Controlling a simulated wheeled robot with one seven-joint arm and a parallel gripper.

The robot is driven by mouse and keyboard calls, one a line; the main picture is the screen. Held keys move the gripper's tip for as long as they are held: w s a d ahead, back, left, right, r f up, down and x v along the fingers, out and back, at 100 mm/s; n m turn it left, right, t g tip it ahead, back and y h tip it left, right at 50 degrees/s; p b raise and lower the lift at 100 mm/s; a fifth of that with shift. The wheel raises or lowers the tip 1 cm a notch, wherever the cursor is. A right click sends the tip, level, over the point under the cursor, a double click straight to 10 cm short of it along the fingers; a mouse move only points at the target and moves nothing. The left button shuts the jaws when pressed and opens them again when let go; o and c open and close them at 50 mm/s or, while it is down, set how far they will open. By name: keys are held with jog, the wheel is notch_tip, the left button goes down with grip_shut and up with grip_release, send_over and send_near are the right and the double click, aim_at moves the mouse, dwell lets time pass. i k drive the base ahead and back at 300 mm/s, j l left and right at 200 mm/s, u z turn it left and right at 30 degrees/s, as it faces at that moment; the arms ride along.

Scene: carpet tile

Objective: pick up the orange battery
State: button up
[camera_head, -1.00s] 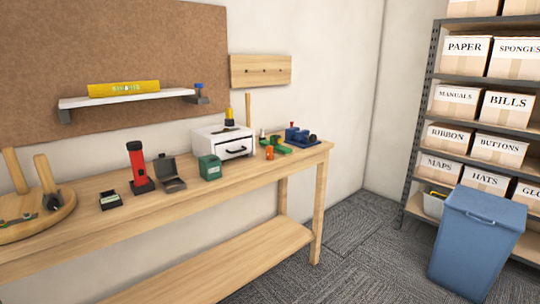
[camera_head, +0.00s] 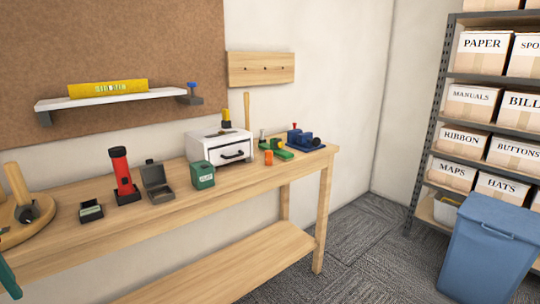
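A small upright orange item (camera_head: 268,157), which looks like the orange battery, stands on the wooden workbench (camera_head: 240,196) near its right end. It is in front of a green item (camera_head: 283,154) and to the right of the white drawer box (camera_head: 215,146). It is small in the view, so fine detail does not show. My gripper is not in view.
A green box (camera_head: 202,175), an open grey case (camera_head: 156,183) and a red flashlight (camera_head: 122,175) stand along the bench. A blue tool (camera_head: 299,137) is behind the orange item. A blue bin (camera_head: 490,245) stands right, before a shelf rack. Carpet between is clear.

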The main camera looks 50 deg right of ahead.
aim_at(268, 153)
jog(key=l+u, duration=0.3)
jog(key=l, duration=0.5)
jog(key=l+u, duration=0.35)
jog(key=l, duration=0.45)
jog(key=k+l+u, duration=0.5)
jog(key=l, duration=0.4)
jog(key=k+l+u, duration=0.45)
jog(key=k+l, duration=0.2)
jog(key=k, duration=0.55)
jog(key=l+u, duration=0.05)
jog(key=l, duration=0.05)
